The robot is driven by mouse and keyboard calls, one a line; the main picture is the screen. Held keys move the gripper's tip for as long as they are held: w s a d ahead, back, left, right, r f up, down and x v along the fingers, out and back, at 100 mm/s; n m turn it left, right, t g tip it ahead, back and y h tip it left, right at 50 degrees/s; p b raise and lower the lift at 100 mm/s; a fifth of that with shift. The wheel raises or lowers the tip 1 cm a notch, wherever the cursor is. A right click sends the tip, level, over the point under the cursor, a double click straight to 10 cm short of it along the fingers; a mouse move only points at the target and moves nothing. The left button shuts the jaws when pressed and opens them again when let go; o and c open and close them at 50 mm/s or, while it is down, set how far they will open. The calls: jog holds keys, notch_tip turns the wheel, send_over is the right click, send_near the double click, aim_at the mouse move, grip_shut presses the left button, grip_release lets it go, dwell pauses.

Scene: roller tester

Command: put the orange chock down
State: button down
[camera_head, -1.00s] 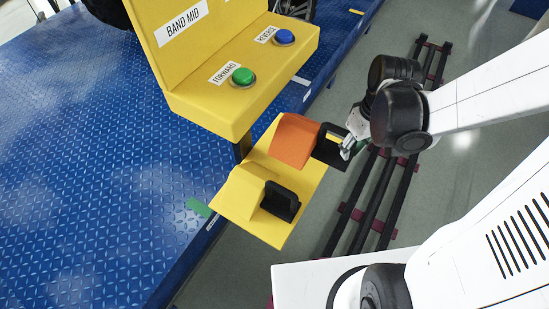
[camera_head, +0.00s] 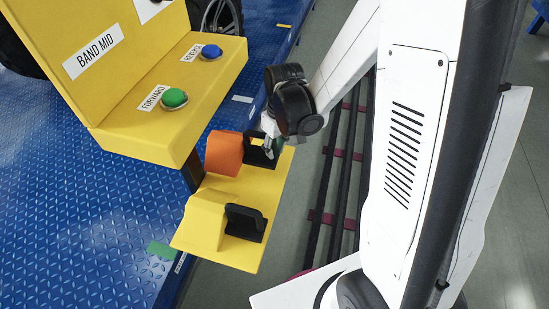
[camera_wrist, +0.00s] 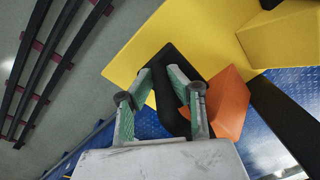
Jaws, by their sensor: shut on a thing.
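The orange chock (camera_head: 224,152) is at the far end of the yellow shelf (camera_head: 275,195), below the button panel. Its black handle (camera_head: 262,152) faces my gripper (camera_head: 270,146). In the wrist view, my gripper (camera_wrist: 161,72) is shut on the black handle (camera_wrist: 172,92), with a finger on each side. The orange body (camera_wrist: 230,106) is to the right of the fingers there. It overlaps the edge of the yellow shelf (camera_wrist: 140,50) in the picture. I cannot tell whether the chock touches the shelf.
A yellow chock (camera_head: 207,215) with a black handle (camera_head: 245,222) stands on the shelf's near part. The yellow panel (camera_head: 150,135) with green (camera_head: 174,97) and blue (camera_head: 212,51) buttons overhangs close by. Dark rails (camera_head: 330,190) run along the floor to the right.

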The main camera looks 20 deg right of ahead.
jog(key=shift+f+b, duration=0.85)
jog(key=shift+f, duration=1.15)
jog(key=c, duration=1.6)
grip_release()
jog(key=shift+c, duration=0.2)
jog(key=shift+r, duration=0.15)
notch_tip(320, 180, up, 12)
jog(key=d+p, duration=0.1)
jog(key=p, duration=0.3)
notch_tip(320, 180, up, 10)
jog(key=m+t, duration=0.2)
jog(key=t, duration=0.1)
send_over(275, 158)
jog(key=s, duration=0.5)
jog(key=s+r+m+t+h, duration=0.1)
jog(key=s+r+t, duration=0.3)
jog(key=s+r, duration=0.2)
jog(key=shift+s+m, duration=0.4)
jog(key=shift+s, duration=0.15)
jog(key=shift+d+r, duration=0.1)
jog(key=shift+r, duration=0.1)
